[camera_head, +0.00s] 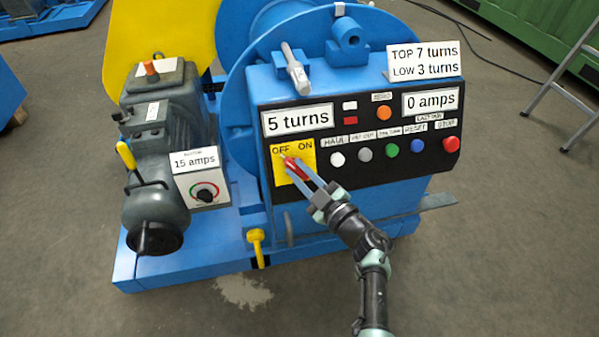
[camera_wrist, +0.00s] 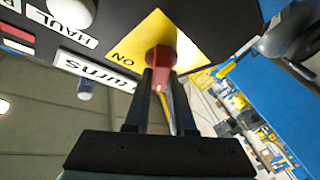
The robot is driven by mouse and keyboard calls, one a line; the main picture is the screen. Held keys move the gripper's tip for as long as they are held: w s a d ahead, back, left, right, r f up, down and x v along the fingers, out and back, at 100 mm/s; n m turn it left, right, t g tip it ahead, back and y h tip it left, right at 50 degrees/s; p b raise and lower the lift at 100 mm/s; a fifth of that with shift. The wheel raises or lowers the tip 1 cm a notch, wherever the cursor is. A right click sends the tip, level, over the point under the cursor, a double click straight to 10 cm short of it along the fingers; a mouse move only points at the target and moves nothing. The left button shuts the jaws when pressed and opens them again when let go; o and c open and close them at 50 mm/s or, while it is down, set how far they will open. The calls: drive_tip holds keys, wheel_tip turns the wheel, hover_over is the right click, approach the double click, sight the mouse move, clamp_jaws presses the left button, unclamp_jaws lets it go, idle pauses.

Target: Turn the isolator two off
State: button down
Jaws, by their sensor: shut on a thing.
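The isolator is a yellow plate (camera_head: 307,157) marked OFF on the left and ON on the right, at the left of the black panel. It carries a red handle (camera_head: 297,170). My gripper (camera_head: 294,169) reaches up from the lower right, its two fingers shut on the red handle. In the wrist view, the yellow plate (camera_wrist: 185,54) shows with its ON label upside down; OFF is hidden. There the red handle (camera_wrist: 160,72) sits between my fingertips (camera_wrist: 161,80). The fingers partly cover the handle, so I cannot tell which label it points to.
To the right are a white button (camera_head: 337,159), a green button (camera_head: 391,150) and a red button (camera_head: 451,144). Displays read 5 turns (camera_head: 297,120) and 0 amps (camera_head: 430,101). A yellow-handled lever (camera_head: 256,240) stands below the panel. A motor (camera_head: 160,120) is at left.

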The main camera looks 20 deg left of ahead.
drive_tip(key=shift+n+g, duration=0.4)
drive_tip(key=shift+n, duration=0.2)
drive_tip(key=c, duration=0.8)
unclamp_jaws()
drive_tip(key=shift+o, duration=0.2)
drive_tip(key=p+v, duration=0.4)
drive_tip(key=v, duration=0.9)
drive_tip(key=shift+p, duration=0.4)
drive_tip(key=shift+f, duration=0.1)
